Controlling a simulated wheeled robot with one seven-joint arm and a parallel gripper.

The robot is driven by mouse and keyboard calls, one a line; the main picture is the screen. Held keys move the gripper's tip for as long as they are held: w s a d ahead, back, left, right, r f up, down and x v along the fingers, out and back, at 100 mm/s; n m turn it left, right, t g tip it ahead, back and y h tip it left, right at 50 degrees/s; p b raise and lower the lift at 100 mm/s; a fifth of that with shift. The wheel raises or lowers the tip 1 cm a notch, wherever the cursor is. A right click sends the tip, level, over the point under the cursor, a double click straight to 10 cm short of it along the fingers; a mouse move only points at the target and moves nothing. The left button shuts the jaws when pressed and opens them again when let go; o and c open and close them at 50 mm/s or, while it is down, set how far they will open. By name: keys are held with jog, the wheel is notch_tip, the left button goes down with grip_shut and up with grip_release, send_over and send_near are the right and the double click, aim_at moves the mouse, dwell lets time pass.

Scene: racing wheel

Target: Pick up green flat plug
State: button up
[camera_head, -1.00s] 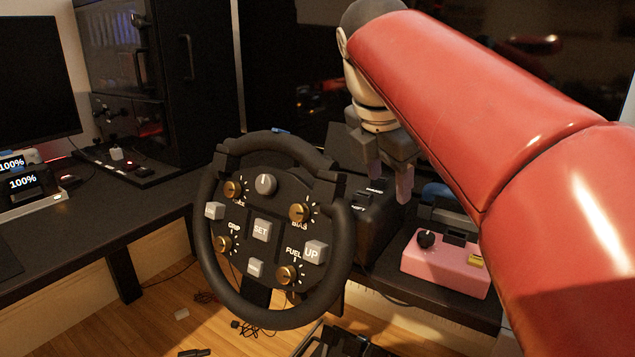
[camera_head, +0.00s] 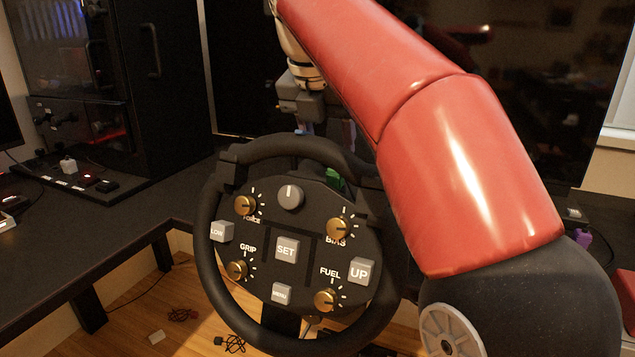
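A small green piece (camera_head: 333,178), likely the green flat plug, shows just behind the upper right rim of the racing wheel. The wheel and its panel hide part of it, so its full shape cannot be seen. My gripper (camera_head: 328,132) is above and behind the top of the wheel rim, a little above the green piece in the picture. Its fingers point down and look apart, with nothing visible between them. The rim hides the area below the fingertips.
The black racing wheel (camera_head: 285,148), with knobs and buttons, stands close in front. My red arm covers the right middle. A black desk (camera_head: 60,260) lies left, with a dark cabinet behind it. A small purple object (camera_head: 583,238) shows at the far right.

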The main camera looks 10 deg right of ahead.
aim_at(335, 168)
jog(key=b+x, duration=0.2)
jog(key=x, duration=0.5)
jog(key=shift+s+d, duration=0.1)
jog(key=shift+c, duration=0.4)
jog(key=c, duration=1)
